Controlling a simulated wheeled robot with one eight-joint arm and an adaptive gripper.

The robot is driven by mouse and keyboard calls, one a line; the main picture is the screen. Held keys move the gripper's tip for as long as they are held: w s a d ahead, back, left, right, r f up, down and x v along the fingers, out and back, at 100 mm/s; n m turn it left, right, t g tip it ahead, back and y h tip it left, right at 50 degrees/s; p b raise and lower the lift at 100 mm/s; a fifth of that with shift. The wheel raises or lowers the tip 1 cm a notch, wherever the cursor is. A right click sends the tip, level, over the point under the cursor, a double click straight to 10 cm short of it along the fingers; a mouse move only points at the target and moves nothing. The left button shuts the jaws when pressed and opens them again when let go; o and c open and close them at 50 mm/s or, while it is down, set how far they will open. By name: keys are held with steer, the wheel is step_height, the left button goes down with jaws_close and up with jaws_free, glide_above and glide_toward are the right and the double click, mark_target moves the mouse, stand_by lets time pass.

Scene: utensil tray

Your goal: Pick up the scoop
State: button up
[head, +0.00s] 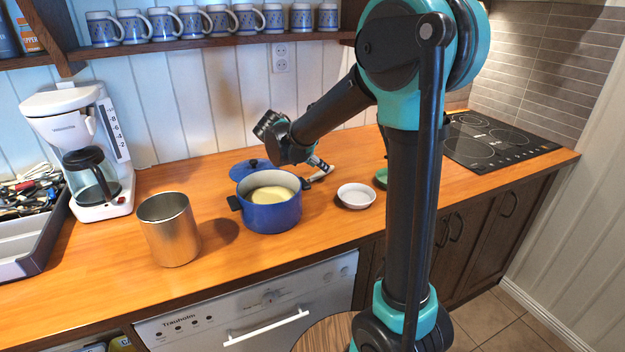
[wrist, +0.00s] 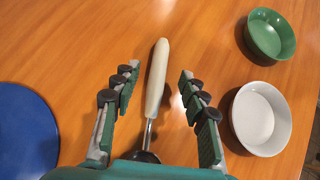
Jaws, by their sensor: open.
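The scoop (wrist: 157,80) lies on the wooden counter in the wrist view, with a cream handle and a thin metal neck. Its handle points away from my gripper, and its dark metal head is partly hidden by the gripper body. My gripper (wrist: 156,76) is open, with one finger on each side of the handle and a gap on both sides. In the head view my gripper (head: 320,167) is low over the counter behind the blue pot, and I cannot clearly make out the scoop there.
A blue pot (head: 271,219) with pale contents stands near my gripper, its blue lid (head: 249,168) behind it. A white bowl (head: 356,197) and green bowl (head: 381,177) are to the right. A metal canister (head: 169,232), coffee maker (head: 90,150) and utensil tray (head: 45,246) stand left.

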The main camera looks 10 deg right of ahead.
steer(key=x, duration=0.3)
steer(key=shift+w+d+f, duration=0.15)
steer(key=shift+w+f, duration=0.05)
steer(key=shift+f, duration=0.05)
steer(key=shift+c, duration=0.4)
jaws_close()
